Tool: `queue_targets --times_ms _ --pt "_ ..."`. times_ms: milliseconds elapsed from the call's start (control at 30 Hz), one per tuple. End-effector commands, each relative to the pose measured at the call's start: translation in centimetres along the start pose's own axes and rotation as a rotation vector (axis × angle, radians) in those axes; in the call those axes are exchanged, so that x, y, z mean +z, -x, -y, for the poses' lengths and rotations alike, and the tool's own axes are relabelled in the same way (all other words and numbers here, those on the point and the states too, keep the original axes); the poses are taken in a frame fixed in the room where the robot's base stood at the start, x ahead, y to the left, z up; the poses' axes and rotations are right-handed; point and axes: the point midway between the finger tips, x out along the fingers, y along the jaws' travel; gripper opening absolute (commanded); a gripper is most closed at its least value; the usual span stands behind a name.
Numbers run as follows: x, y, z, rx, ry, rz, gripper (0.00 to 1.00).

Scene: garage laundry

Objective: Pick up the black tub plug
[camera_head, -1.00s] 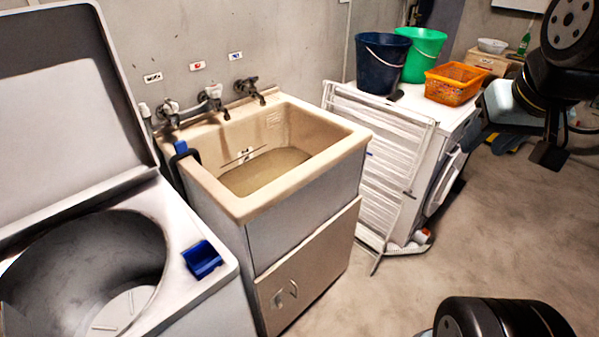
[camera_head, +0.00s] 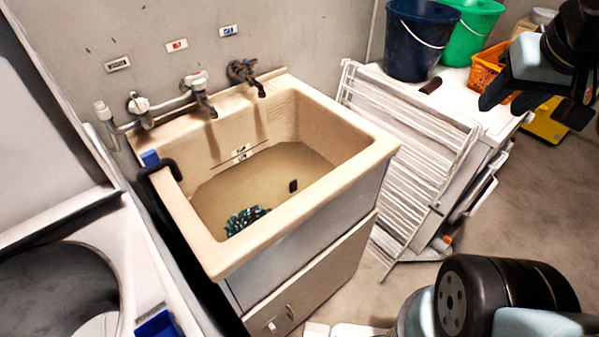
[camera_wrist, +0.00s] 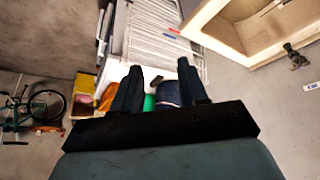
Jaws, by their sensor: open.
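A small black object (camera_head: 293,186) shows inside the beige tub (camera_head: 235,262), in or under murky brown water. A short black cylinder (camera_head: 430,85) lies on the white appliance beside the dark blue bucket. I cannot tell for sure which of these is the plug. My gripper (camera_head: 530,104) is at the upper right in the head view, in front of the appliance and well away from the tub. In the wrist view its two fingers (camera_wrist: 158,70) are apart with nothing seen held between them. The tub's rim shows at the upper right of the wrist view (camera_wrist: 212,18).
A dark patterned cloth (camera_head: 246,220) is in the tub. Taps (camera_head: 198,88) stand over its back edge. A white drying rack (camera_head: 410,160) leans beside it. The dark blue bucket (camera_head: 412,45), green bucket (camera_head: 478,30) and orange basket (camera_head: 487,68) stand on the appliance (camera_head: 505,115).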

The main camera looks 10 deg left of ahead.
Motion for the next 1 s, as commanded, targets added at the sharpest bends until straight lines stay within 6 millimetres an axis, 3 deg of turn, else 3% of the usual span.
queue_targets --times_ms 233,433,500,1000 --pt "0.0 0.0 0.0 0.0 0.0 0.0 0.43" --pt "-0.6 -0.3 0.3 -0.011 0.014 0.009 0.62" --pt "-1.2 -0.8 0.7 -0.024 0.029 0.021 0.62" --pt "-7.3 -7.6 7.6 -0.148 0.212 0.144 0.62"
